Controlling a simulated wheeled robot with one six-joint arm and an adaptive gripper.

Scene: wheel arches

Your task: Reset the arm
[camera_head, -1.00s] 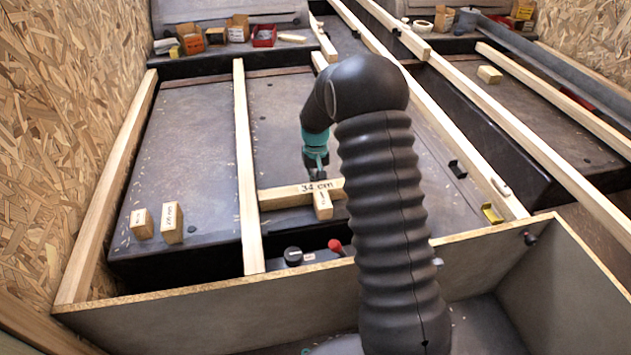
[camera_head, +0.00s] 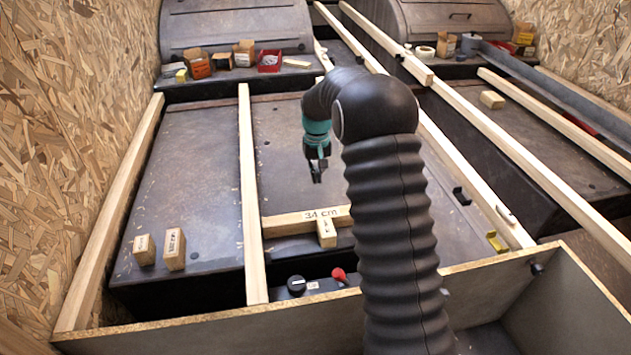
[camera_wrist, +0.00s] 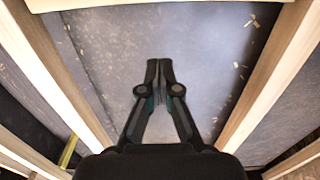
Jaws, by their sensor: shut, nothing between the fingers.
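My gripper (camera_head: 317,172) hangs at the end of my arm, above the dark panel between two long wooden battens. In the wrist view its fingers (camera_wrist: 159,68) are shut with nothing between them. The wooden block marked 34 cm (camera_head: 290,221) lies across the panel below and nearer than my gripper, apart from it. A short wooden block (camera_head: 326,233) lies against its near side. My arm hides part of the right side of the panel.
Wooden battens (camera_head: 250,190) run lengthwise on both sides. Two small blocks (camera_head: 174,249) stand on the left panel. Boxes and a red bin (camera_head: 270,62) sit at the back. A low wall (camera_head: 210,335) with a pale edge crosses the front. A black knob (camera_head: 296,285) and a red knob (camera_head: 338,274) sit behind it.

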